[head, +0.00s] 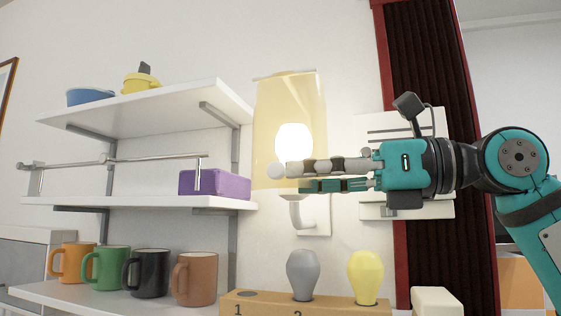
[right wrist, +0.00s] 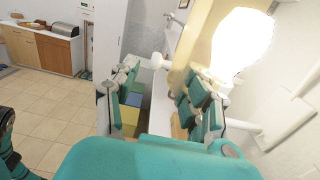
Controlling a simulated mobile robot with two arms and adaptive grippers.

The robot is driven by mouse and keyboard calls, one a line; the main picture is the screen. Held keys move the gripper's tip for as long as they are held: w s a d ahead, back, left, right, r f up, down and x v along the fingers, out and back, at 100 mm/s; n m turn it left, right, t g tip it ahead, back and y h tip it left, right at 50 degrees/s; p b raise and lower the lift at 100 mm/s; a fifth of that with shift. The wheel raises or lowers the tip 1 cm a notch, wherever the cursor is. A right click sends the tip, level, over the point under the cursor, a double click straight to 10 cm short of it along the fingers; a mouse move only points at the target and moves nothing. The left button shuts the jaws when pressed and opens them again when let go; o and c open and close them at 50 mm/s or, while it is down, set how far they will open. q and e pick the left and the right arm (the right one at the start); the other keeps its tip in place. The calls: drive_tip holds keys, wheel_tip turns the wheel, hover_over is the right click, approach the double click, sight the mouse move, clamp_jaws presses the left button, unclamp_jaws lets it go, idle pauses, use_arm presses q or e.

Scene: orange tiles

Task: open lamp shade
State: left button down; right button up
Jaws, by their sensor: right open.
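The lamp shade (head: 267,105) is a pale yellow, see-through cover on a wall lamp, with a glowing bulb (head: 294,142) showing through it. A small round whitish knob (head: 275,171) shows low on the shade. My right gripper (head: 296,178) reaches in from the right, its fingertips close to the knob and overlapping the lower shade. In the right wrist view its fingers (right wrist: 160,85) are apart, with the knob (right wrist: 157,62) showing between and beyond the tips. Contact cannot be told. The shade (right wrist: 196,42) and bright bulb (right wrist: 243,40) are at upper right there. My left gripper is out of view.
White shelves (head: 150,110) with a purple box (head: 220,186) are left of the lamp. Several mugs (head: 148,273) stand below. A wooden holder (head: 315,304) with a grey bulb (head: 303,274) and a yellow bulb (head: 365,277) sits under the lamp. A dark curtain (head: 430,60) hangs at right.

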sight(284, 177)
drive_tip(key=p+x, duration=0.1)
drive_tip(key=x, duration=0.3)
drive_tip(key=shift+d, duration=0.15)
drive_tip(key=shift+c, duration=0.4)
drive_tip(key=c, duration=0.7)
clamp_jaws()
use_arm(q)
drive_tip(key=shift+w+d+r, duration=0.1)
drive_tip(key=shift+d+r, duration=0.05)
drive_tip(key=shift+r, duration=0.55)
